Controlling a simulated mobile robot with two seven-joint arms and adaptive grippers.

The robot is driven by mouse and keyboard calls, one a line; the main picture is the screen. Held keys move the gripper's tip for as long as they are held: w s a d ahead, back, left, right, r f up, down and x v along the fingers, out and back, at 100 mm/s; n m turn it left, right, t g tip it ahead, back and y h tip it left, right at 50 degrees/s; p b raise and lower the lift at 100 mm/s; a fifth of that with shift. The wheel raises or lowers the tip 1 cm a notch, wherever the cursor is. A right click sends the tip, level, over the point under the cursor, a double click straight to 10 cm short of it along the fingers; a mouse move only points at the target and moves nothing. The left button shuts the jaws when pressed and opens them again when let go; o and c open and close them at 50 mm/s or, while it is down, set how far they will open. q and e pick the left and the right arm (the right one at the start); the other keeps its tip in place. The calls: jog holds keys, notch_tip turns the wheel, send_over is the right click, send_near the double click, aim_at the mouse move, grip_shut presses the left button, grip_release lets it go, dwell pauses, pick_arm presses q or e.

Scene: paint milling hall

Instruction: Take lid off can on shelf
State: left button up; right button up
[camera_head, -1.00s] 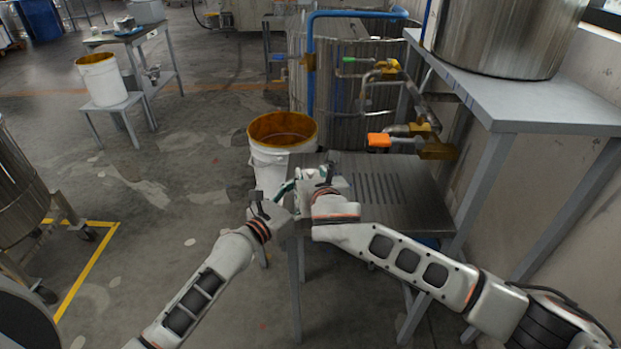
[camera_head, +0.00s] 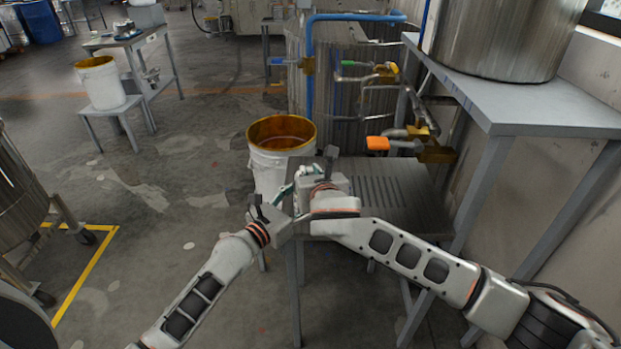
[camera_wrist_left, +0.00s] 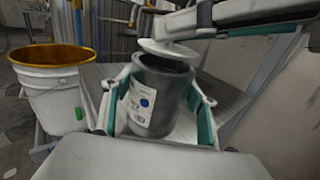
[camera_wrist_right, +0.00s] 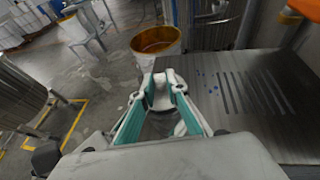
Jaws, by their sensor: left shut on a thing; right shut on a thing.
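A grey can (camera_wrist_left: 155,98) with a white label stands between the fingers of my left gripper (camera_head: 283,192), which is shut on it. In the left wrist view a pale round lid (camera_wrist_left: 166,50) is above the can, slightly tilted, and the can's dark opening shows under it. My right gripper (camera_head: 306,170) is shut on the lid from above; its fingers reach in from the upper right in the left wrist view. In the right wrist view its fingertips (camera_wrist_right: 163,82) meet around a pale piece. In the head view my grippers mostly hide the can and lid.
A slotted metal shelf (camera_head: 390,190) lies beside and under my right arm. A white bucket with a yellow-stained rim (camera_head: 270,165) stands just beyond my grippers. Valves with an orange handle (camera_head: 378,143) stick out behind the shelf. A higher grey table (camera_head: 540,108) is at the right.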

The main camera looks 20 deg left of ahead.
notch_tip(320, 180, up, 13)
jog(key=shift+r, duration=0.15)
dwell(0.8)
pick_arm(q)
jog(key=o, duration=1.2)
